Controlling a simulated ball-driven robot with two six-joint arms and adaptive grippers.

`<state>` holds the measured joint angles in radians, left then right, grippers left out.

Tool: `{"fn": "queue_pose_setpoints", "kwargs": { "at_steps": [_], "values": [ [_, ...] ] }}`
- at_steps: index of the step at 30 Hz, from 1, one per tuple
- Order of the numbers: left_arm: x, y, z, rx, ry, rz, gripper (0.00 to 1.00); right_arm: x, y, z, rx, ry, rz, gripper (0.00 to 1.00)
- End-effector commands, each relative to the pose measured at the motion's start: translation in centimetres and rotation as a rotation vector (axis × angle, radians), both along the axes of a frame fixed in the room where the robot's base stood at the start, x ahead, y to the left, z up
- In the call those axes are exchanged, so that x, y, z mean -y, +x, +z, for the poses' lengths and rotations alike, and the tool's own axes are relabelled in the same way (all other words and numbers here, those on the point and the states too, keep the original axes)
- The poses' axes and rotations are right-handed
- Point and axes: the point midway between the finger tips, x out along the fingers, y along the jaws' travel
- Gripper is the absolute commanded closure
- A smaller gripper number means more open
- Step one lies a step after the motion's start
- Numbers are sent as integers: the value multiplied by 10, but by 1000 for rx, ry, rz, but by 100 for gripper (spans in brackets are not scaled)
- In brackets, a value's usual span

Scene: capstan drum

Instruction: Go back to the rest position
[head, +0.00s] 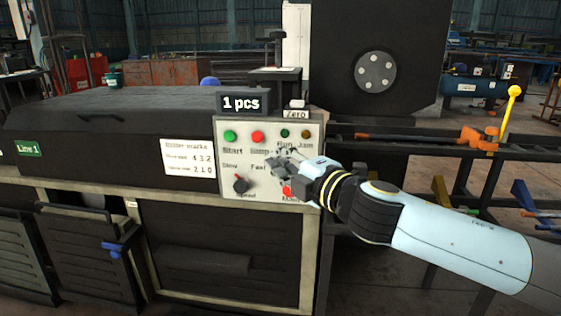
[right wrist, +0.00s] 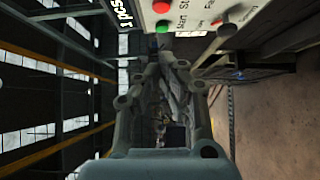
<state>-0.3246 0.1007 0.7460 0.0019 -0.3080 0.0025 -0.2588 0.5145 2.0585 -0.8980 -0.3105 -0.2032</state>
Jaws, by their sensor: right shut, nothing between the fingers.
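My right arm (head: 460,245) reaches in from the right in the head view. My right gripper (head: 285,165) is shut and empty in front of the white control panel (head: 265,200), covering part of its lower right. The panel carries a green button (head: 230,136), a red button (head: 257,137), a dark speed knob (head: 240,185) and a red button (head: 288,191) partly behind the gripper. In the right wrist view the gripper (right wrist: 165,65) points ahead, with the panel (right wrist: 215,12) at the top. I cannot tell whether the fingertips touch the panel. My left gripper is not in view.
A counter reading "1 pcs" (head: 241,103) and a Zero button (head: 297,104) top the panel. A dark machine cover (head: 90,120) lies to the left. A large dark drum plate (head: 410,50) stands behind. Rails with an orange clamp and yellow-knobbed lever (head: 513,92) extend right.

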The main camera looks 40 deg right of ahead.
Motion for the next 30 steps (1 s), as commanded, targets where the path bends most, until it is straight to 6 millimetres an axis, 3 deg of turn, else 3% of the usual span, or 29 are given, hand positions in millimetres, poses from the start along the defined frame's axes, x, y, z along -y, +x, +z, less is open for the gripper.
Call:
{"fn": "queue_pose_setpoints", "kwargs": {
  "at_steps": [7,18,22,26,30],
  "values": [
    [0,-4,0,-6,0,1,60,0,0,0,0,0,0,100],
    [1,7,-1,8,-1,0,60,0,0,0,0,0,0,100],
    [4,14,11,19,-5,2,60,0,-3,2,-12,31,-20,100],
    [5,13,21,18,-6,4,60,19,-13,-66,-150,123,-101,100],
    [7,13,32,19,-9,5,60,35,-50,-174,-359,302,-219,100]
  ]
}}
